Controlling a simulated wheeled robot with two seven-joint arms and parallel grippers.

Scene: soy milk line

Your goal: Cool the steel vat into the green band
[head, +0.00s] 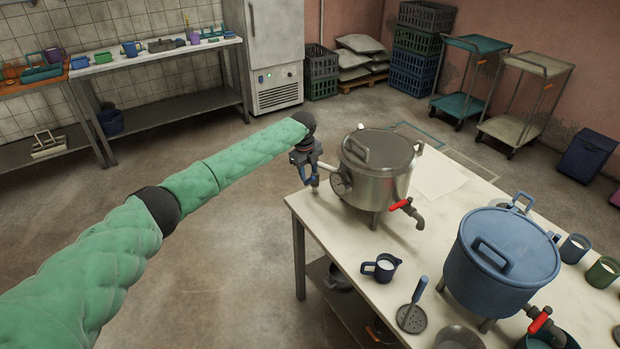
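The steel vat (380,178) stands on short legs at the far left part of the white table, with its lid on. A round dial gauge (341,183) sits on its left side; its needle and bands are too small to read. A tap with a red handle (401,204) sticks out at its front. My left gripper (311,184) points down beside the vat, left of the gauge, near the table's left edge. What lies between its fingers is too small to make out. My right gripper is not in view.
A blue vat (502,262) with a red-handled tap stands nearer on the table (330,222). A dark blue jug (381,268), a skimmer (412,318) and green and blue cups lie around it. Trolleys, stacked crates and a cabinet stand behind. The floor at left is clear.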

